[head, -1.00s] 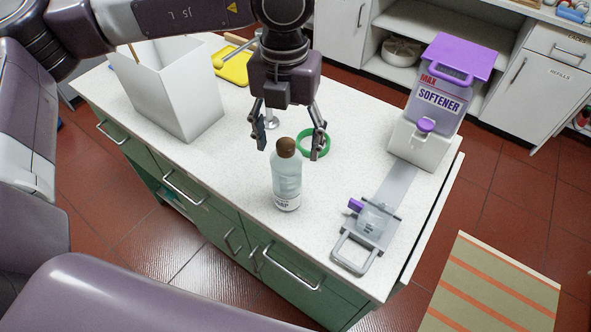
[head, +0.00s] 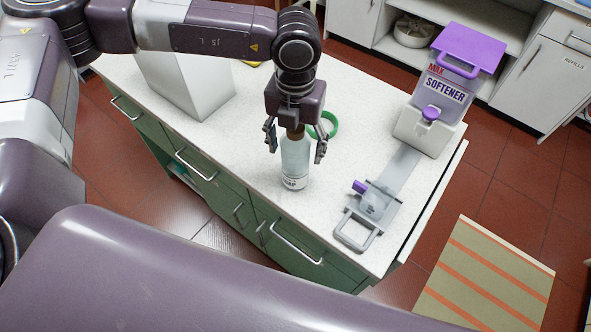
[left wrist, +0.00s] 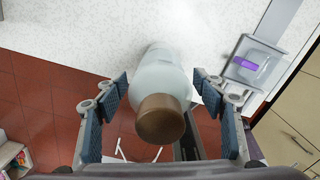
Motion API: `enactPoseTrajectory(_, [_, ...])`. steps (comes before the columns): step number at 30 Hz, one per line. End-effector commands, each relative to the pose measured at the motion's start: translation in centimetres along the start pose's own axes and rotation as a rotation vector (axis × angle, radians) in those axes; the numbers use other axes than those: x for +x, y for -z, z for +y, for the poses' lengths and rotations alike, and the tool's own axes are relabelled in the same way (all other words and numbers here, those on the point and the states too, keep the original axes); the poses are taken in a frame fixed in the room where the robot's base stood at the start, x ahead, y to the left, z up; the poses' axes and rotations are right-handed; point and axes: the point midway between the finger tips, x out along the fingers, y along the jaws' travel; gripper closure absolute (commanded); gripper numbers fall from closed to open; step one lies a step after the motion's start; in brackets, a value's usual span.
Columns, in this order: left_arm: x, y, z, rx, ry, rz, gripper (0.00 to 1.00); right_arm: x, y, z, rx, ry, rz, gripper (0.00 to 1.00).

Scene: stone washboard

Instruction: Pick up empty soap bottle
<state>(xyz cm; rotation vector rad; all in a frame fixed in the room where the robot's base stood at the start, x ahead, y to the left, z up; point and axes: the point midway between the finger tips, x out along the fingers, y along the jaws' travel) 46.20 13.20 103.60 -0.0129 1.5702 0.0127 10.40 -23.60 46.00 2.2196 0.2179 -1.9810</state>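The soap bottle (head: 295,163) is clear and pale with a brown cap and a white label. It stands upright on the white worktop near its front edge. My left gripper (head: 294,152) is over the bottle, its open fingers on either side of the cap and upper body. In the left wrist view the bottle (left wrist: 160,80) lies between the two blue-padded fingers (left wrist: 165,120), with gaps visible on both sides. The bottle looks clear inside; I cannot tell any liquid level. My right gripper is not in view.
A softener container (head: 443,88) with a purple lid stands in a white holder at the worktop's right end. A metal slide with a clear cup (head: 375,201) lies before it. A green ring (head: 329,124) is behind the bottle. A white box (head: 185,80) stands left.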

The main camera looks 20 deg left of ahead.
Motion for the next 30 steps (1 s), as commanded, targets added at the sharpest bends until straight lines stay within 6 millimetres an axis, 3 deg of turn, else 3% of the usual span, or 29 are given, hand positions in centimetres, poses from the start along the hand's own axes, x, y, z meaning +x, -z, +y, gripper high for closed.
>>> enactPoseTrajectory(1, [0.0, 0.0, 0.0, 0.0, 0.0, 0.0, 0.43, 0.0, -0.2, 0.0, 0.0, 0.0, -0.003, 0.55])
enactPoseTrajectory(10, [0.0, 0.0, 0.0, 0.001, 0.0, 0.0, 0.74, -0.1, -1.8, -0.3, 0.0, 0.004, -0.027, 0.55])
enactPoseTrajectory(23, [-0.7, -0.1, 0.0, 0.0, -0.001, -0.001, 0.74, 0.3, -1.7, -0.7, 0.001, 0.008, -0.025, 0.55])
enactPoseTrajectory(30, [-4.2, -0.2, -0.1, -0.001, 0.002, -0.005, 0.74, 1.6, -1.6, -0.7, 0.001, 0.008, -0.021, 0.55])
